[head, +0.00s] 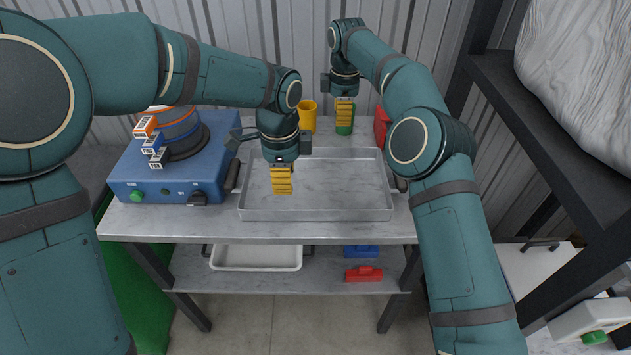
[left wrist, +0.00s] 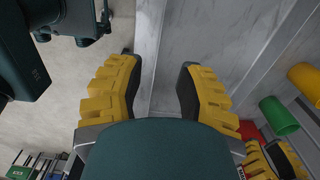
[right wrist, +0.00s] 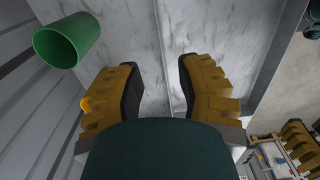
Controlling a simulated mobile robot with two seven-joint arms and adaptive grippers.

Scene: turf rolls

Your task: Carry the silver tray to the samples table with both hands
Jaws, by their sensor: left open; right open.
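The silver tray (head: 315,214) is a shallow, empty rectangular tray lying flat on the grey marbled table, with a dark handle at its left end (head: 232,175) and another at its right end, partly behind my right arm. My left gripper (head: 282,184) is open and empty above the tray's inside, left of its middle. My right gripper (head: 344,112) is open and empty behind the tray's back edge, in front of a green cup (head: 344,128). The open fingers also show in the left wrist view (left wrist: 158,72) and right wrist view (right wrist: 160,70). I cannot tell which surface is the samples table.
A blue machine (head: 170,180) stands left of the tray. A yellow cup (head: 307,115) and a red object (head: 381,127) stand behind it. A white tray (head: 256,258) and blue and red items lie on the lower shelf. Dark shelving (head: 560,140) stands at the right.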

